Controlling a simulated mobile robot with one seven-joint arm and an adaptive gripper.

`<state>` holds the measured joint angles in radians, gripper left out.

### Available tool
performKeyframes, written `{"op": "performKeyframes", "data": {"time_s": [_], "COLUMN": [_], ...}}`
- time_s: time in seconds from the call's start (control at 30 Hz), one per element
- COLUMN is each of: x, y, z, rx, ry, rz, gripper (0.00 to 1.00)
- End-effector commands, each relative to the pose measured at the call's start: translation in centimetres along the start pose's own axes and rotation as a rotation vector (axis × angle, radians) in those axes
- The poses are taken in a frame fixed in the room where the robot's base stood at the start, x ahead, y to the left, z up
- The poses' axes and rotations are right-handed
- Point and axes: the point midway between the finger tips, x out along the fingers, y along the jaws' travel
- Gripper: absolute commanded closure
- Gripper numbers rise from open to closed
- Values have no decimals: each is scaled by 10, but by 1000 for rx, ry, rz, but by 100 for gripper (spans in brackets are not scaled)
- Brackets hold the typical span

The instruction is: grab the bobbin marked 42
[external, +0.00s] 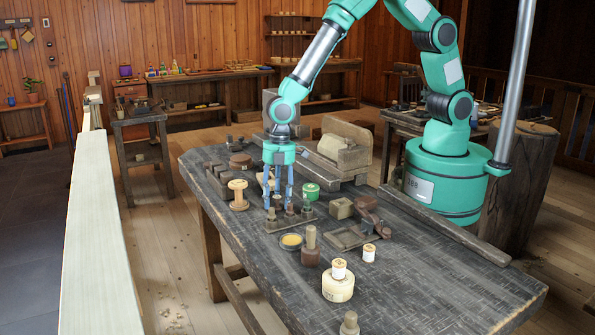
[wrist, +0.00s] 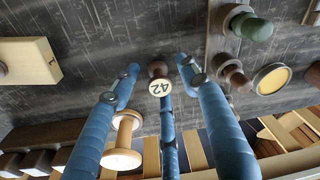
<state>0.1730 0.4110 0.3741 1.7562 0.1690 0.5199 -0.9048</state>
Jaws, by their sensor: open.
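In the wrist view the bobbin marked 42 (wrist: 160,87) shows its round cream face, with the number upside down and a dark brown part behind it. It appears between the blue fingers of my gripper (wrist: 158,78), which are spread apart. I cannot tell how far beyond the fingertips it is, and I see no finger clearly touching it. In the external view my gripper (external: 279,203) points down over the dark workbench (external: 410,285), its fingertips low among small brown pieces. I cannot pick out the marked bobbin there.
A small yellow dish (external: 291,241) and a brown peg piece (external: 310,255) are in front. A cream drum (external: 338,287) stands nearer; the bench's front right is clear.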

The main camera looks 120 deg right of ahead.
Motion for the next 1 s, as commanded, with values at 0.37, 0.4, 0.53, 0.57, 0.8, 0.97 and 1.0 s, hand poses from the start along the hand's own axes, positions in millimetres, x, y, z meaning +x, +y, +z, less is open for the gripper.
{"op": "performKeyframes", "data": {"time_s": [0.37, 0.4, 0.53, 0.57, 0.8, 0.97, 1.0], "x": [1, 1, 1, 1, 1, 1, 1], "y": [0, 0, 0, 0, 0, 0, 0], "z": [0, 0, 0, 0, 0, 0, 0], "rx": [-1, -1, -1, -1, -1, -1, -1], "ry": [1, 1, 1, 1, 1, 1, 1], "rz": [1, 1, 1, 1, 1, 1, 1], "gripper": [55, 55, 55, 55, 90, 90, 90]}}
